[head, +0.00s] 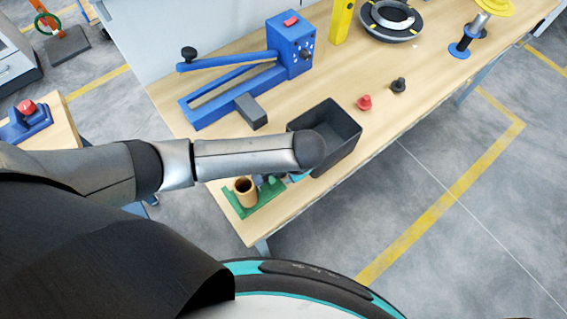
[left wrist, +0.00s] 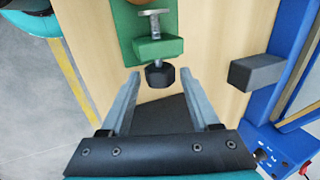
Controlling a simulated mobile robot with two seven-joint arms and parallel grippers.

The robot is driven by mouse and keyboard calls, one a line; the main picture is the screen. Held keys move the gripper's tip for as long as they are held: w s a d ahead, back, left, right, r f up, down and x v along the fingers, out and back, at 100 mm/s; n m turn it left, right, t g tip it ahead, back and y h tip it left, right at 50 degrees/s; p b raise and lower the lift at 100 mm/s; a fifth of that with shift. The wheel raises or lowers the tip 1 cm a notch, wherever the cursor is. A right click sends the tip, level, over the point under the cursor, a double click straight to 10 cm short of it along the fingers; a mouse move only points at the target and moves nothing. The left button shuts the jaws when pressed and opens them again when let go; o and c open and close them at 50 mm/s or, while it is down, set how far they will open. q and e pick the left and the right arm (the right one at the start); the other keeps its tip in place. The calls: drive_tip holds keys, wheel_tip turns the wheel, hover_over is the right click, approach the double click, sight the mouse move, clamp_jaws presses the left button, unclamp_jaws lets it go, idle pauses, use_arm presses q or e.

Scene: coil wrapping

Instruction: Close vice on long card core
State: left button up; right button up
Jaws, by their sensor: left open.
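The tan card core (head: 245,187) stands upright at the green vice (head: 262,203) near the table's front left corner. In the left wrist view, the brown end of the core (left wrist: 136,2) is cut off at the top edge. The vice's green block (left wrist: 158,47) shows there, with a metal screw and plate (left wrist: 150,18) on the core side and a dark knob (left wrist: 160,76) on my side. My left gripper (left wrist: 162,78) is open, its fingertips on either side of the knob, with no clear contact. In the head view my left forearm hides most of this gripper and part of the vice.
A black bin (head: 343,142) stands right beside the vice, close under my left wrist. A blue lever machine (head: 291,50) with a grey block (head: 250,111) lies behind. Red (head: 364,103) and black (head: 398,86) knobs stand right of the bin. The table's front right is bare.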

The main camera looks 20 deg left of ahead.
use_arm(q)
drive_tip(key=shift+s+t+y, duration=0.1)
drive_tip(key=shift+t+y, duration=0.2)
drive_tip(key=shift+y, duration=0.1)
drive_tip(key=shift+d+f+y, duration=0.15)
drive_tip(key=shift+d+y, duration=0.05)
drive_tip(key=shift+y, duration=0.1)
drive_tip(key=shift+s+d+t+y, duration=0.1)
drive_tip(key=shift+t+y, duration=0.5)
drive_tip(key=shift+t, duration=0.1)
